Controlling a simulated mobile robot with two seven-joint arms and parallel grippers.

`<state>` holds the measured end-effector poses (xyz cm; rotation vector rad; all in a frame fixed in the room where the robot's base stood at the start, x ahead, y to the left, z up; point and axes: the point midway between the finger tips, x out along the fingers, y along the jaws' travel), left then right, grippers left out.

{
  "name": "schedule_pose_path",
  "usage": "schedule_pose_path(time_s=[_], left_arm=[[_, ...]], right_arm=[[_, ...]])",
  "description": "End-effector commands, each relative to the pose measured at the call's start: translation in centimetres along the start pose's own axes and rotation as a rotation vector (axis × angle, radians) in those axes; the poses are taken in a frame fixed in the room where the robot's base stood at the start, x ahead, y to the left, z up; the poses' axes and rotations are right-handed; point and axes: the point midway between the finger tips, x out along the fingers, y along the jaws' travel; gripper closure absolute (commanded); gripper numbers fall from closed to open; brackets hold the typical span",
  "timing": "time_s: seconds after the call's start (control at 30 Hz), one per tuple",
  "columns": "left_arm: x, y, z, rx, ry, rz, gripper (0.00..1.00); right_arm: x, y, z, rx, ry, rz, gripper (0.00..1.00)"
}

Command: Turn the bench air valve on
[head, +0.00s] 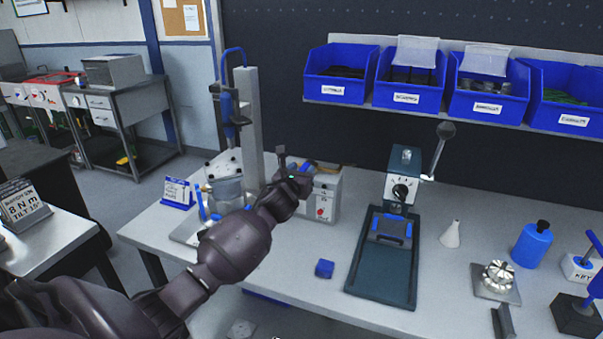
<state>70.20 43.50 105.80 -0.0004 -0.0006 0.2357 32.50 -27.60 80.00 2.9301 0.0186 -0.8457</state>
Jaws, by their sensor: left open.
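My left arm reaches in from the lower left, and its gripper (292,172) is open in front of a small grey box (325,198) on the bench. The box has a red button and small markings on its front. A blue part, possibly the air valve's handle, shows at the top of the box, right beside my fingers. My gripper hides much of the box's left side, so I cannot tell whether the fingers touch the blue part or which way it is turned. My right gripper is out of view.
A press-like fixture (400,190) with a lever stands on a dark tray (381,290) to the right. A screwdriver stand (250,130) is behind my gripper. A blue block (324,268), a white cone (450,234) and a blue bottle (532,245) stand on the bench. Blue bins (341,87) hang above.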

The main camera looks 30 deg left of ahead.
Motion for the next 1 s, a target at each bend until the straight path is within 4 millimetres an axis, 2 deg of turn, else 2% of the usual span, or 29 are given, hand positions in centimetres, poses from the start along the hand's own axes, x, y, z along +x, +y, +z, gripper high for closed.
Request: schedule_pose_path(time_s=[0.17, 0.47, 1.0], left_arm=[[-0.01, 0.00, -0.01, 0.000, 0.000, 0.000, 0.54], [-0.03, 0.01, -0.03, 0.000, 0.000, 0.000, 1.00], [-0.03, -0.59, -0.10, -0.001, 0.001, 0.062, 1.00]], right_arm=[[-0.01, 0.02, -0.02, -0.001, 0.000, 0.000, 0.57], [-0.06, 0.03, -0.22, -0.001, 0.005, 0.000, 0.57], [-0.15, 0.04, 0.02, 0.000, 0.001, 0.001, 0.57]])
